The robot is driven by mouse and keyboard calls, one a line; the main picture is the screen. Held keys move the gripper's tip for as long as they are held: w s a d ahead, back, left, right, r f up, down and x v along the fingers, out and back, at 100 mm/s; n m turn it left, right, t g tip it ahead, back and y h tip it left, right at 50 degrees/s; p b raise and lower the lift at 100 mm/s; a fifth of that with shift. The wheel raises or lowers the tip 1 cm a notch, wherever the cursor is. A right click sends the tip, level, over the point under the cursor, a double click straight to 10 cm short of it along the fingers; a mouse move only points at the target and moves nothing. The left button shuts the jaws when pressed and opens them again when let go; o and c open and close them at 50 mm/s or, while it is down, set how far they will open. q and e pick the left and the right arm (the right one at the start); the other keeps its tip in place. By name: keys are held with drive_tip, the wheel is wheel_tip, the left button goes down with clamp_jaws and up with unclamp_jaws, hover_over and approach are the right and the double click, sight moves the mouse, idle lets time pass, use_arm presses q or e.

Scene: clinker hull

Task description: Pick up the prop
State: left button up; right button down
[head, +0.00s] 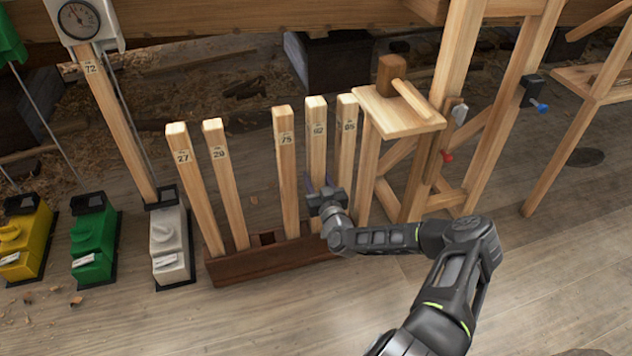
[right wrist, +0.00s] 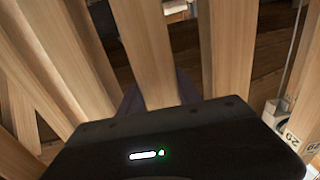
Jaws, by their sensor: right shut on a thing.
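Several pale wooden props stand upright in a dark wooden rack (head: 270,262). My right gripper (head: 320,187) is shut on the prop labelled what looks like 62 (head: 317,145), low on its length. In the right wrist view this prop (right wrist: 145,45) runs between the two fingers of my right gripper (right wrist: 160,98). Its foot is hidden behind the gripper and arm, so I cannot tell whether it is seated in the rack. Prop 75 (head: 285,160) stands close on its left and another prop (head: 346,140) close on its right. My left gripper is not in view.
Props 27 (head: 190,180) and 29 (head: 224,180) stand at the rack's left, with an empty slot (head: 267,239) beside them. A prop marked 72 (head: 120,130) leans under a dial gauge (head: 78,18). A wooden stand with a mallet (head: 392,75) is close on the right.

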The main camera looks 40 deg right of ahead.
sight(318, 133)
use_arm(q)
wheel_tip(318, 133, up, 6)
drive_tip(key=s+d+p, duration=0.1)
drive_tip(key=p, duration=0.5)
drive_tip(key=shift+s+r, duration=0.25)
use_arm(e)
wheel_tip(318, 133, up, 18)
drive_tip(key=shift+r, duration=0.1)
